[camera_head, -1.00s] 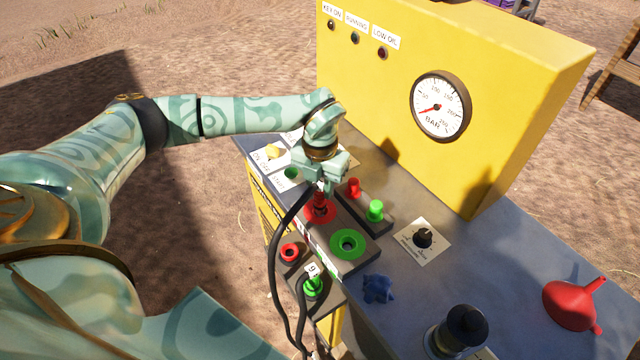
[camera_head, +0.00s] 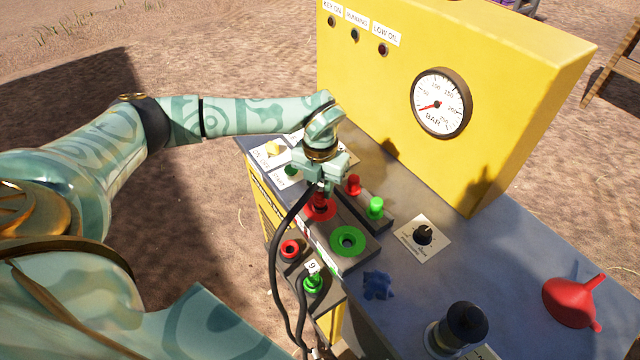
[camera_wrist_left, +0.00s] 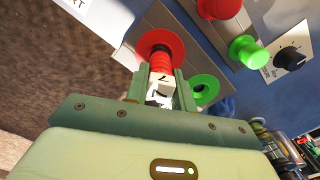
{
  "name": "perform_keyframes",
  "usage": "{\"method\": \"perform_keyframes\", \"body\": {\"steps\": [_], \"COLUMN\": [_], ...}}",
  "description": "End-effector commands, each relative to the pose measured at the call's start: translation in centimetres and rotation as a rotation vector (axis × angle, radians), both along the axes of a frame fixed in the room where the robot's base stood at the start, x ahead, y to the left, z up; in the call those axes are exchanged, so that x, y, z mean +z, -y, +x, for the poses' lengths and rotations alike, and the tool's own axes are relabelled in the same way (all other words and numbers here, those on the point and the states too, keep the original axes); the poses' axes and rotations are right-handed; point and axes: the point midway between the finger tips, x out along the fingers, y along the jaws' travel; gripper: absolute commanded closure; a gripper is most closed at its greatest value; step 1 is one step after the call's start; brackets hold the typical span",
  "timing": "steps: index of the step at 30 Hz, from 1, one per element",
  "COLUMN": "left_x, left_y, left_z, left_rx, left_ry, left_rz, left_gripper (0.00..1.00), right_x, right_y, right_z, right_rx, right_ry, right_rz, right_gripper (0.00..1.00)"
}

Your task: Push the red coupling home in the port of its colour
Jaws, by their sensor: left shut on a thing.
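My left gripper (camera_head: 321,186) is shut on the red coupling (camera_head: 319,200), from which a black hose hangs. In the left wrist view the red coupling (camera_wrist_left: 160,62) shows between the fingers, with a white tag marked 7 behind it. Its front end is at the red-ringed port (camera_wrist_left: 172,44), which also shows in the head view (camera_head: 322,212). The coupling lines up with the port; how deep it sits is hidden. The green-ringed port (camera_head: 348,241) beside it is empty. My right gripper is not in view.
A green coupling tagged 9 (camera_head: 312,284) sits in a lower holder beside an empty red socket (camera_head: 290,250). Red (camera_head: 354,184) and green (camera_head: 376,207) caps stand behind the ports. A blue rag (camera_head: 377,285), black knob (camera_head: 423,236) and red funnel (camera_head: 575,301) are to the right.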

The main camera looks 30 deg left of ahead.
Motion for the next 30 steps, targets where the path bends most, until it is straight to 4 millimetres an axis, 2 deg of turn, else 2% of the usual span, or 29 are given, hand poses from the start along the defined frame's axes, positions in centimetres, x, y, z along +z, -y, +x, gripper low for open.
{"method": "perform_keyframes", "body": {"steps": [30], "left_x": [-0.40], "left_y": [-0.01], "left_z": [-0.01], "left_rx": [0.000], "left_ry": [0.000], "left_rz": [0.000], "left_gripper": [1.00], "right_x": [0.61], "right_y": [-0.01], "right_z": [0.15], "right_rx": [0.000], "right_ry": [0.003], "right_rz": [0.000], "right_gripper": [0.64]}}
